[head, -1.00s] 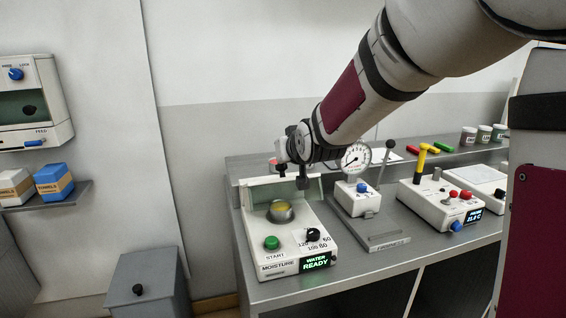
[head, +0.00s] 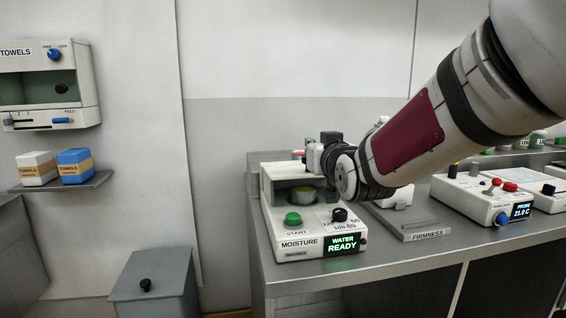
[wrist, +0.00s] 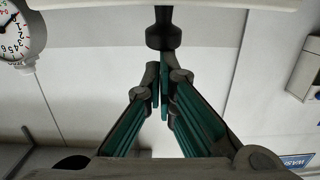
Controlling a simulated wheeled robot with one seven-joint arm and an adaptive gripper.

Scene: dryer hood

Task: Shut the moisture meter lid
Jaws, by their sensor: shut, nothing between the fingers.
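The moisture meter (head: 290,245) is a white box with a green START button, a dark dial and a screen reading WATER READY. Its pale lid (head: 281,169) leans forward above the body, with an open gap under it. A round sample dish (head: 303,196) shows in that gap. My gripper (wrist: 163,85) is shut and empty. In the wrist view its fingertips are close to a black knob (wrist: 163,38) below a pale edge; I cannot tell whether they touch. In the head view my gripper is at the lid's right side, its fingertips hidden.
The firmness stand (head: 420,225) and a probe box (head: 482,201) stand to the right on the grey bench (head: 380,262). A grey bin (head: 150,278) stands at the lower left. A towel dispenser (head: 45,85) and a shelf (head: 85,185) are on the left wall.

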